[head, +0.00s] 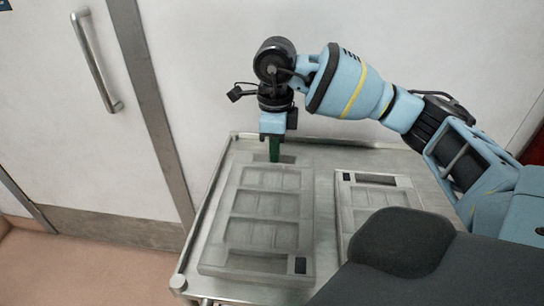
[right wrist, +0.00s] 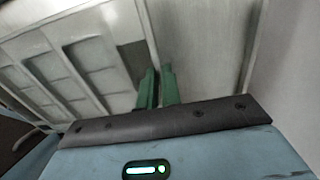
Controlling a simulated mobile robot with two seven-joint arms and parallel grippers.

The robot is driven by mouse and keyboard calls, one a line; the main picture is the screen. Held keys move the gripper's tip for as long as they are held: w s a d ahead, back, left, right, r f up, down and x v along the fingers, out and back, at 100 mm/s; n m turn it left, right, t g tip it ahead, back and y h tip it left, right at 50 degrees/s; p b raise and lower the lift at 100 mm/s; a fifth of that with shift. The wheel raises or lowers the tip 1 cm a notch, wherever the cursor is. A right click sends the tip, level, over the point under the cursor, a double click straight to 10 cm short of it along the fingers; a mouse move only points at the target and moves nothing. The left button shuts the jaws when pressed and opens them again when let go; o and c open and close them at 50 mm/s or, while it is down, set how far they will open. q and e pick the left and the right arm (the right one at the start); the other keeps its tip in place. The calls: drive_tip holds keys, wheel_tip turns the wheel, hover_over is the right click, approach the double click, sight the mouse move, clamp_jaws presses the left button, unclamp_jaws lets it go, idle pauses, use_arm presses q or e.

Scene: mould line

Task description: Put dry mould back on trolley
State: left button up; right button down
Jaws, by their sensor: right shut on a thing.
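A grey mould (head: 264,217) with several rectangular pockets lies on the left part of the metal trolley (head: 326,225) in the head view. It appears to lie flat on the trolley top, within its edges. My right gripper (head: 274,158) points down at the mould's far edge, its green fingers shut on that edge. The right wrist view shows the fingers (right wrist: 158,88) close together at the mould's rim, with the pockets of the mould (right wrist: 75,65) to the left. My left gripper is not in view.
A second similar mould (head: 352,207) lies to the right on the trolley, partly hidden by a dark shape in front. A narrow strip separates the moulds. A white wall stands behind; a door with a metal handle (head: 95,62) is at left. The floor (head: 90,268) at lower left is clear.

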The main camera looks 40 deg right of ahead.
drive_tip(key=shift+w, duration=0.1)
drive_tip(key=shift+w+a, duration=0.1)
drive_tip(key=shift+w, duration=0.2)
drive_tip(key=shift+f, duration=1.85)
drive_tip(key=c, duration=1.6)
unclamp_jaws()
wheel_tip(320, 180, up, 12)
drive_tip(key=shift+r+p, duration=0.1)
drive_tip(key=shift+p, duration=0.55)
